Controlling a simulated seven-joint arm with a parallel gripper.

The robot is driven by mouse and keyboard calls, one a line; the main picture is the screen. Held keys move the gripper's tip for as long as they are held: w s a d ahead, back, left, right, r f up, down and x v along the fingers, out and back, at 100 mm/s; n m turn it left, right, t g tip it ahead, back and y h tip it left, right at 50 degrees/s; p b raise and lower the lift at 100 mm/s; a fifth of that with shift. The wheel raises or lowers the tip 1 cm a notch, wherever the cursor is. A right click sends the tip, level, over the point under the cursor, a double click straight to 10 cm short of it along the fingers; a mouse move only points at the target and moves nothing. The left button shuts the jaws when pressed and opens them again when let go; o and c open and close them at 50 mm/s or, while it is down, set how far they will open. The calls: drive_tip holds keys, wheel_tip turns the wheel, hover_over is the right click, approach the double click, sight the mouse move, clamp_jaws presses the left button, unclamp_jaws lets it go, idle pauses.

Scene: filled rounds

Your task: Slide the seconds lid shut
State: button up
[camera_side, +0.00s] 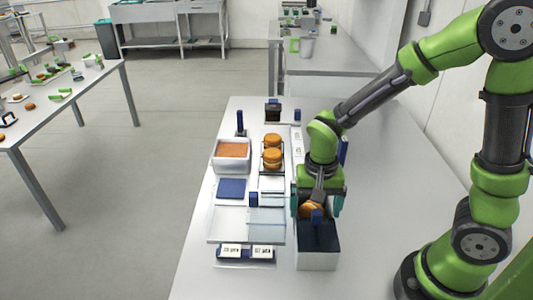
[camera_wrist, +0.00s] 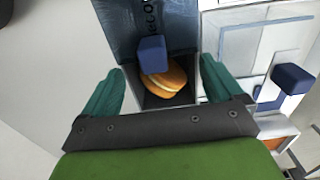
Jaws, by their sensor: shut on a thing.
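The seconds bin (camera_side: 317,261) is a pale-sided box at the table's near right. Its dark lid (camera_side: 318,236) covers the near part and carries a blue knob (camera_side: 317,216). In the wrist view the lid (camera_wrist: 112,22) shows partly hidden lettering, and its knob (camera_wrist: 151,54) stands at the edge of the opening. A filled round (camera_wrist: 166,78) lies tilted inside the uncovered part; it also shows in the side view (camera_side: 309,209). My gripper (camera_side: 316,206) has its teal fingers on either side of the bin, shut on its walls. The knob is clear of both fingers (camera_wrist: 163,80).
Left of the bin are a clear-covered tray (camera_side: 228,222) with a blue knob (camera_side: 253,200), a blue square (camera_side: 231,188), a white tub (camera_side: 232,165) of orange filling and a rack of rounds (camera_side: 272,155).

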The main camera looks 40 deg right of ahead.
drive_tip(key=shift+w+d+r, duration=0.1)
drive_tip(key=shift+w+d, duration=2.1)
drive_tip(key=shift+d, duration=0.1)
drive_tip(key=shift+w+d, duration=1.55)
clamp_jaws()
drive_tip(key=shift+w+d, duration=1.35)
drive_tip(key=shift+w, duration=0.05)
drive_tip(key=shift+w+d, duration=3.05)
drive_tip(key=shift+w, duration=0.05)
drive_tip(key=shift+w+d, duration=3.1)
drive_tip(key=shift+d, duration=0.05)
